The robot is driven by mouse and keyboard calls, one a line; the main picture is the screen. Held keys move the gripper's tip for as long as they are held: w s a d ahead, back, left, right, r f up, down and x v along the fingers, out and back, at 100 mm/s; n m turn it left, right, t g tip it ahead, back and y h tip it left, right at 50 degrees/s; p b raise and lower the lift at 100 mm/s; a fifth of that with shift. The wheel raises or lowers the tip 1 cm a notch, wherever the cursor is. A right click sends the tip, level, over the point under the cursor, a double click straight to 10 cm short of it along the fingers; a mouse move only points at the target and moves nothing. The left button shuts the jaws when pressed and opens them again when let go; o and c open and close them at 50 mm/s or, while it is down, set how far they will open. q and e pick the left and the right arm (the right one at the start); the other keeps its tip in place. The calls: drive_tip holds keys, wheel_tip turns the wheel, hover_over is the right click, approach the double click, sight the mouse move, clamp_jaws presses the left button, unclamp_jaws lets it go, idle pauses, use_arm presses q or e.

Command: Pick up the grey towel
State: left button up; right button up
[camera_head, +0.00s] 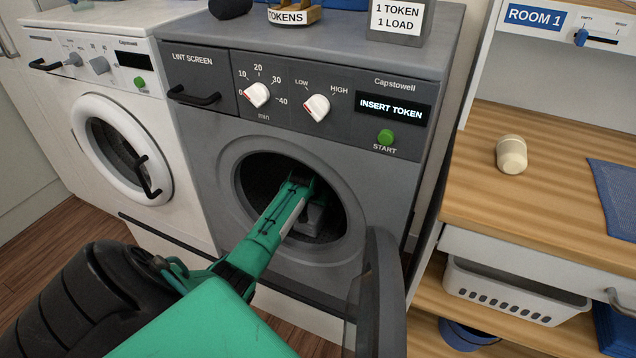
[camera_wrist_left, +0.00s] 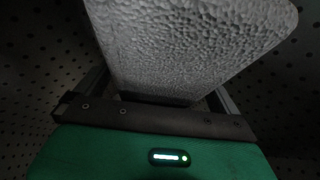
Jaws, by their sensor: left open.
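The grey towel (camera_wrist_left: 190,45) fills the upper middle of the left wrist view, a pale, rough-textured block with rounded corners. My left gripper (camera_wrist_left: 160,98) is open, with a finger on each side of the towel's near end. I cannot tell whether the fingers touch it. In the head view my left arm reaches through the round opening of the grey dryer (camera_head: 232,190), and the gripper (camera_head: 303,190) is inside the dark drum. A grey patch of the towel (camera_head: 315,214) shows just beside it; the rest is hidden. My right gripper is not in view.
The dryer's door (camera_head: 382,300) hangs open at the opening's lower right, close to my arm. A white washer (camera_head: 60,120) stands at left. A wooden counter (camera_head: 560,200) at right holds a cream cup-like object (camera_head: 511,155) and a blue cloth (camera_head: 615,195); a white basket (camera_head: 510,290) sits below.

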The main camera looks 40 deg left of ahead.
use_arm(q)
drive_tip(key=c, duration=1.2)
drive_tip(key=shift+o, duration=0.2)
drive_tip(key=shift+r, duration=0.25)
wheel_tip(320, 180, up, 10)
drive_tip(key=shift+f+p, duration=0.25)
drive_tip(key=shift+p, duration=0.75)
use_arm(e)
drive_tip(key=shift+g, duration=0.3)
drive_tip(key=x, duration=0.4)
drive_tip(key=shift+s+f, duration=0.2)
